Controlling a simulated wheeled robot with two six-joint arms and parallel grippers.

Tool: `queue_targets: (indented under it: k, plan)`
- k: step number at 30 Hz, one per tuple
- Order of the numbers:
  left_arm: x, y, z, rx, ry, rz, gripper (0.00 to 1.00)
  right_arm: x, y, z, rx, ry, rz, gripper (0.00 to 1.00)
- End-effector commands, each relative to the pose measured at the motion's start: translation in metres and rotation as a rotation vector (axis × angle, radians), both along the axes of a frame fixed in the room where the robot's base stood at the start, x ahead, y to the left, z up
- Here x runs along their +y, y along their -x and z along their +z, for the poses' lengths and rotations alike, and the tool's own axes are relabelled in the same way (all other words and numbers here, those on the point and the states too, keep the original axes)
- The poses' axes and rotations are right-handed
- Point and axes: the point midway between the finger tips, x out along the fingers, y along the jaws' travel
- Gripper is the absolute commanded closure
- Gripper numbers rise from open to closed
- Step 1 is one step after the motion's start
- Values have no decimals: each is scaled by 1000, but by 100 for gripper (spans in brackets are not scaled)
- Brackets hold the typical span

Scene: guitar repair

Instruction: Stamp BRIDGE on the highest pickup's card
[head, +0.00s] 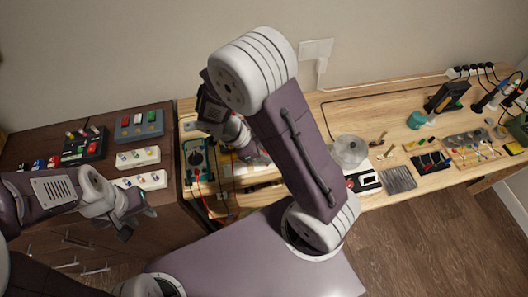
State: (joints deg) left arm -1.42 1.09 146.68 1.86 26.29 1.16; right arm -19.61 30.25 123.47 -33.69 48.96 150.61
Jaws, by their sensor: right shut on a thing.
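My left gripper (136,224) hangs at the front edge of the dark cabinet, below the white racks. Its fingers look apart, with nothing seen between them. My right gripper (248,148) is over the wooden bench, just right of the multimeter, and is largely hidden behind my own forearm. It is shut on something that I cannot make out. A green multimeter (197,160) with a dark dial and a red lead lies on the bench. Pale pieces lie under the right gripper, but I cannot tell pickups or cards among them. No BRIDGE lettering is legible.
A grey-blue holder (138,124) with coloured blocks and white racks (138,158) stand on the cabinet. A clear round dish (349,151), a black-and-white item (364,181) and a grey ribbed mat (399,179) lie right of my arm. Tools crowd the far right.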

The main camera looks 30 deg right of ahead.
Motion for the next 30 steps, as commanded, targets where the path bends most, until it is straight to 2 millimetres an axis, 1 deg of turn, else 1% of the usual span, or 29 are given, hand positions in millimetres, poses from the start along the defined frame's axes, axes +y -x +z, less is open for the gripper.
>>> queue_targets:
  k: [12, 30]
  plan:
    - [0, 0, 0, 0, 0, 0, 64, 0, 0, 0, 0, 0, 0, 100]
    - [0, 0, -7, 0, 0, 0, 64, 0, 0, -6, 0, 0, -1, 100]
